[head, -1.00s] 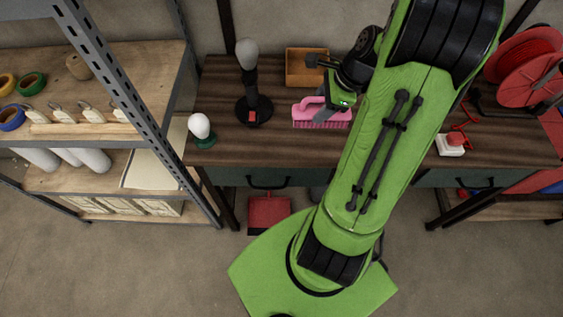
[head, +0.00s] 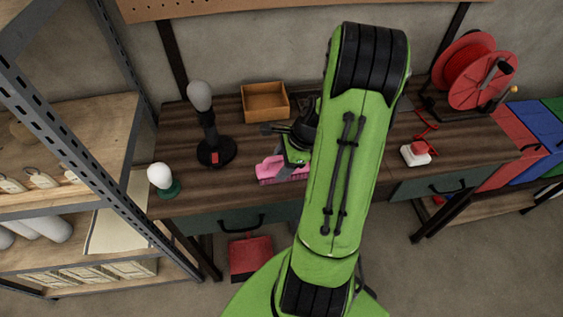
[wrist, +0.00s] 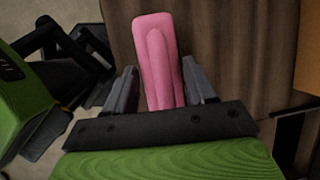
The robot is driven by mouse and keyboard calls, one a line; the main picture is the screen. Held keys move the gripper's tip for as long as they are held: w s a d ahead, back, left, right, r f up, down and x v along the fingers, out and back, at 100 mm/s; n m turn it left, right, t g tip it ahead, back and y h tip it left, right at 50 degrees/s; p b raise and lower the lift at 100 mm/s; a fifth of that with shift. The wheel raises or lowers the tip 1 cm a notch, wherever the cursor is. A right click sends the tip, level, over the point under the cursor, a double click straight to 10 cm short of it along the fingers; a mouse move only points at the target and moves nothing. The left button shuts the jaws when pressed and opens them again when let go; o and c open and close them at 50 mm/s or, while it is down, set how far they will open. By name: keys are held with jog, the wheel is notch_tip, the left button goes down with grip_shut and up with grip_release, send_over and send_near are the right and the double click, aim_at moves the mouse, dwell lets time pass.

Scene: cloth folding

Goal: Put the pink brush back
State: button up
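The pink brush (head: 270,170) is at the bench's front edge in the head view, partly hidden by my gripper. My gripper (head: 296,162) is over its right part.
The brown bench (head: 235,195) bears an open wooden box (head: 265,90), a black stand (head: 210,140), a white bulb on a green base (head: 161,178) and a red-topped button (head: 415,153). A red reel (head: 475,75) stands right. Shelves (head: 85,140) stand left.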

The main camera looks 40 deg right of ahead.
jog(key=o, duration=0.3)
jog(key=p+v, duration=0.4)
jog(key=v, duration=0.8)
jog(key=w+a+r+n+h, duration=0.2)
jog(key=a+r+n, duration=0.6)
jog(key=a+n, duration=0.3)
jog(key=s+a+r+n+t+h, duration=0.1)
jog(key=s+a+r+n, duration=0.3)
jog(key=s+a+n, duration=0.5)
jog(key=a+n+t, duration=0.1)
jog(key=a+n, duration=0.1)
jog(key=n, duration=0.2)
jog(key=shift+s+a+r+n, duration=0.25)
jog(key=shift+r+n, duration=0.05)
